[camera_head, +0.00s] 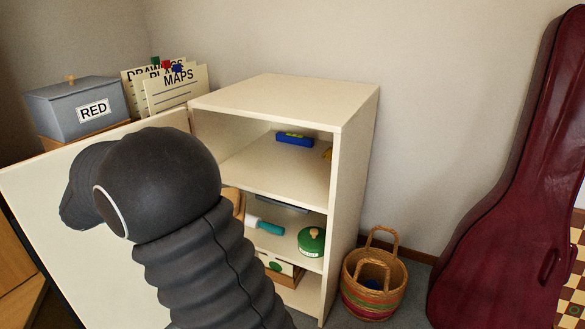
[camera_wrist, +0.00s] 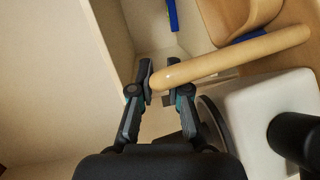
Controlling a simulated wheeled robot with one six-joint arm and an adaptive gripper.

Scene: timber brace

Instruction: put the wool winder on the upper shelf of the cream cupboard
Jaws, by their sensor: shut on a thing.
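The cream cupboard (camera_head: 290,98) stands open against the wall. Its upper shelf (camera_head: 280,172) holds a blue item (camera_head: 295,139) and part of a yellow thing (camera_head: 327,153) at the right; bare shelf shows in front. In the wrist view, my gripper (camera_wrist: 159,80) is shut on the end of a pale wooden bar. The bar seems to belong to the wool winder (camera_wrist: 235,62), which has curved wood and a white block with a black part at the right. My arm hides the gripper and winder in the head view. Cream cupboard panels lie close beside the fingers.
A cream panel (camera_head: 50,175), seemingly the open door, stands left. A lower shelf holds a green round tin (camera_head: 311,241) and a teal-handled tool (camera_head: 268,227). A basket (camera_head: 374,280) and a dark red instrument case (camera_head: 505,190) stand right. A grey box (camera_head: 75,110) is left.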

